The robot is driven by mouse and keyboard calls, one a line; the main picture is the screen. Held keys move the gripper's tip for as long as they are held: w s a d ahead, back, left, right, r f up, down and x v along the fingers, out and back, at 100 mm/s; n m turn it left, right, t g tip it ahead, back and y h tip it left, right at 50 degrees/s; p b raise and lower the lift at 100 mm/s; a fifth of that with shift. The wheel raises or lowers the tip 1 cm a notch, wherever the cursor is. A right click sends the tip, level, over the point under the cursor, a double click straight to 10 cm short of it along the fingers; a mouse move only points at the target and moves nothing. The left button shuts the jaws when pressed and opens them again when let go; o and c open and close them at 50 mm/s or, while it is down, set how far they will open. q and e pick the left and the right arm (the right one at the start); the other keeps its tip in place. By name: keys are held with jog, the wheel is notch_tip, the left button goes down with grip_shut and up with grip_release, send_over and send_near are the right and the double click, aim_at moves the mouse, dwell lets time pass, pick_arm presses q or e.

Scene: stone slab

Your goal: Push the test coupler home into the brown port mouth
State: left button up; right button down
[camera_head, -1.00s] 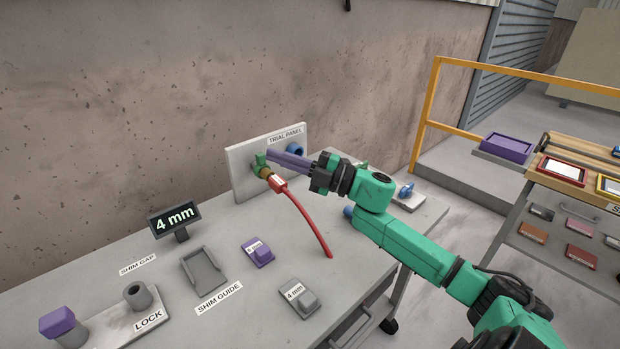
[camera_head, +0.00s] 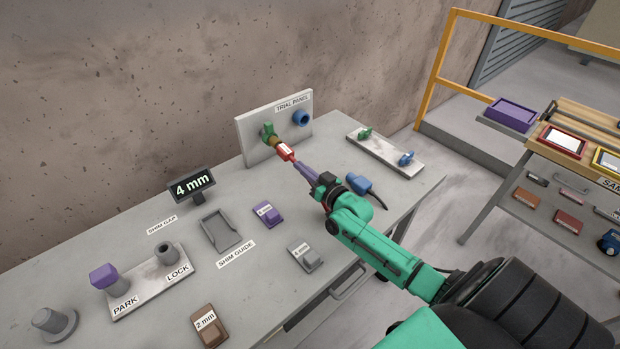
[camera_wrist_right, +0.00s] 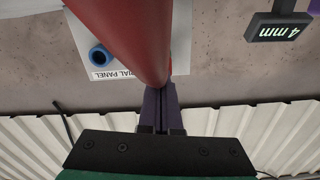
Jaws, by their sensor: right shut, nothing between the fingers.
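The test coupler (camera_head: 286,151) is red with a pale label. In the head view its front end meets the brown port mouth (camera_head: 273,141) on the white trial panel (camera_head: 254,151); I cannot tell how deep it sits. My right gripper (camera_head: 299,163) has its purple fingers shut and empty, tips right behind the coupler's rear end, roughly in line with it. I cannot tell whether they touch. My left gripper is not in view.
A green part (camera_head: 267,130) sits beside the brown mouth, and a blue port (camera_head: 301,118) is at the panel's right. A blue plug (camera_head: 358,184) lies near my right wrist. A plate with green and blue pieces (camera_head: 386,153) is at the right. Shim blocks lie in front.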

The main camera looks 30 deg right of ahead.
jog(key=shift+w, duration=0.2)
jog(key=shift+w+a+r, duration=0.1)
jog(key=shift+w, duration=0.2)
dwell(0.3)
jog(key=s+d, duration=0.2)
jog(key=s, duration=1.5)
jog(key=shift+d, duration=0.25)
jog(key=shift+s, duration=0.1)
